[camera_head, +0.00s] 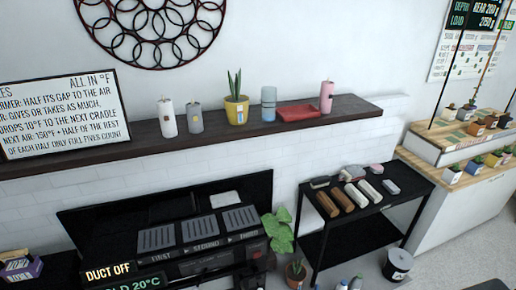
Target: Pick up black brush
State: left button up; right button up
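No item here is clearly a black brush. Several small brush-like or block-like items lie on the black side table (325,237) at the right. Among them is a small dark grey item (320,182) at the back left of the tabletop; it is too small to tell whether it is a brush. In front of it lie two brown blocks (335,203). To their right are two pale long blocks (362,194) and a grey block (391,187). Pinkish items (376,168) lie behind. Neither of my grippers is in view.
A dark wall shelf (230,133) holds candles, a potted plant (236,108) and a red tray (298,113). A black unit with grey panels (200,235) stands below. A bucket (397,265) stands on the floor to the right.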

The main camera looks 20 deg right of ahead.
aim_at(318, 182)
jog(key=i+l+u, duration=0.15)
jog(key=i+l, duration=0.15)
jog(key=l, duration=0.45)
jog(key=i+l+u, duration=0.2)
jog(key=l, duration=0.6)
jog(key=i+l+u, duration=0.15)
jog(key=l, duration=0.7)
jog(key=i+l+u, duration=0.15)
jog(key=l, duration=0.7)
jog(key=i+l+u, duration=0.15)
jog(key=l, duration=0.75)
jog(key=i+l+u, duration=0.2)
jog(key=l, duration=0.65)
jog(key=k, duration=0.1)
